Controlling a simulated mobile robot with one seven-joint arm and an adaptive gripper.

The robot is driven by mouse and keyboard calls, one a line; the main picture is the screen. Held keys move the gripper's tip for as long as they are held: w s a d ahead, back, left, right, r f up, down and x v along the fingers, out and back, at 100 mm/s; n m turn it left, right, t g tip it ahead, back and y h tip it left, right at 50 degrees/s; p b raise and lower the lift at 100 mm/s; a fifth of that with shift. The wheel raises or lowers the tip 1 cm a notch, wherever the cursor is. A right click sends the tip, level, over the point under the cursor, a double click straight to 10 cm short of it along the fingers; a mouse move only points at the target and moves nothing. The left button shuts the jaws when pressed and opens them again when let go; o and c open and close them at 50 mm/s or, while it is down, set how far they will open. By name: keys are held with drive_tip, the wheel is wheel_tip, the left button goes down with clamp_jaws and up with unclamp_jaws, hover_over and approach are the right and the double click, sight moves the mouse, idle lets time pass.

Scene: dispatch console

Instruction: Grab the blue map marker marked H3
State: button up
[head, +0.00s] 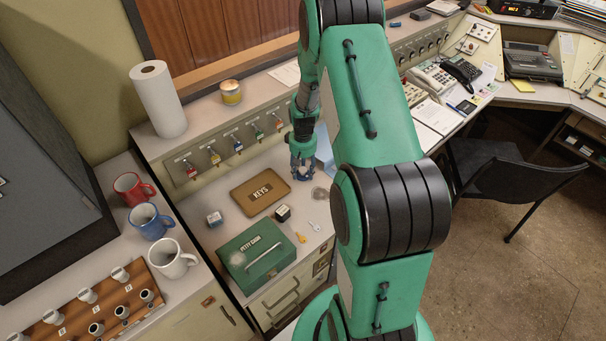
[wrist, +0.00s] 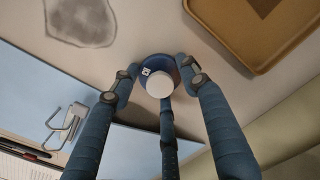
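In the wrist view a round blue piece (wrist: 145,64) with a white top (wrist: 159,84) stands between my fingers. A small white label with a dark mark is on its blue part; the mark is too small to read. My gripper (wrist: 160,78) has its fingers around the piece, two at the sides and one at the near side. The side fingertips are close to the blue rim; I cannot tell whether they touch it. In the head view my gripper (head: 302,174) points down at the desk to the right of the keys tray, and the piece is mostly hidden by the fingers.
The brown KEYS tray (head: 242,204) lies left of my gripper; its corner shows in the wrist view (wrist: 254,64). A light blue clipboard (wrist: 130,145) with a metal clip lies close by. A grey patch (head: 320,193), a dark block (head: 283,212) and a green cash box (head: 240,270) are nearer.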

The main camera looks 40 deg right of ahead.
sight(304, 171)
drive_tip(key=shift+r, duration=0.15)
drive_tip(key=shift+r, duration=0.5)
drive_tip(key=shift+s+a+r+p, duration=0.1)
drive_tip(key=shift+s+r+p, duration=0.25)
drive_tip(key=shift+r, duration=0.3)
drive_tip(key=shift+s+a+r+p, duration=0.1)
drive_tip(key=shift+r+p, duration=0.3)
drive_tip(key=shift+r, duration=0.2)
drive_tip(key=s+a, duration=0.2)
drive_tip(key=s, duration=0.2)
drive_tip(key=s+a+p, duration=0.1)
drive_tip(key=s+a, duration=0.1)
drive_tip(key=s, duration=0.2)
drive_tip(key=s+a+r+p, duration=0.1)
drive_tip(key=s+a, duration=0.2)
drive_tip(key=s, duration=0.2)
drive_tip(key=shift+s+a+r, duration=0.1)
